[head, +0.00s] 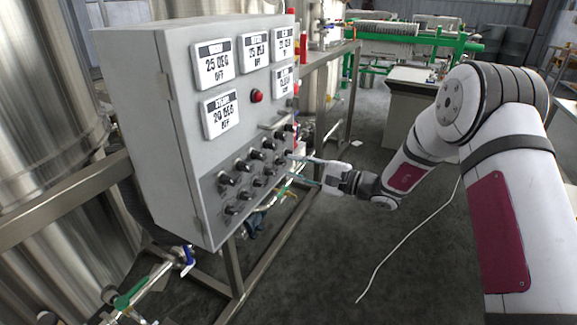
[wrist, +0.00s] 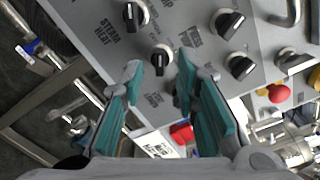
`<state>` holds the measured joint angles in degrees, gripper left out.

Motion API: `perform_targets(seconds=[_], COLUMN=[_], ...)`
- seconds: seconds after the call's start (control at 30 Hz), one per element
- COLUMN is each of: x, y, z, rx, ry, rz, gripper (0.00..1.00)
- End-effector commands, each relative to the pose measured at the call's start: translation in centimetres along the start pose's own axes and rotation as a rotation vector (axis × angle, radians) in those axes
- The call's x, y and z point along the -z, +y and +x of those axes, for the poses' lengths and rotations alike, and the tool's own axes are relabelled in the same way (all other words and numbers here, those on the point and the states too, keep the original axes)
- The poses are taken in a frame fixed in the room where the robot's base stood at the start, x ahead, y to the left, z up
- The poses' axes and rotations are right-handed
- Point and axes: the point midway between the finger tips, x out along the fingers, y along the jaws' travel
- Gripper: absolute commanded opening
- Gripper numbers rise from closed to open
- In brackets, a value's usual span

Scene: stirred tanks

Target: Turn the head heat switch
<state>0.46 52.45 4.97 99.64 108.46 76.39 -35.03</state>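The grey control cabinet (head: 158,130) carries rows of black rotary switches (head: 242,166) on its lower panel. In the wrist view, one black switch (wrist: 161,59) with a pale base lies between my two fingertips in the picture, with a gap on both sides. Its label is too small to read, so I cannot tell if it is the head heat switch. Another switch (wrist: 135,14) above left is by a "STEAM HEAT" label. My gripper (head: 296,169) is open and empty in front of the panel's right part; it also shows in the wrist view (wrist: 159,66) with teal finger pads.
More switches (wrist: 229,22) stand close right of my fingers in the wrist view. A red button (wrist: 278,93) is further right. The cabinet has several white displays (head: 213,62) and a red lamp (head: 256,96). Metal frame legs stand below; the floor to the right is mostly open.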

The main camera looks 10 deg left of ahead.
Motion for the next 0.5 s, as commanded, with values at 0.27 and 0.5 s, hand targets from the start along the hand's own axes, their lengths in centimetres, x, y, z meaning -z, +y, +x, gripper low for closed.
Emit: perform_targets(seconds=[0.27,0.5], x=[0.0,0.0], y=[-0.1,-0.1], z=[2.7,2.9], rx=[0.000,0.000], ry=[0.000,0.001], rz=[0.000,0.000], gripper=[0.28,0.28])
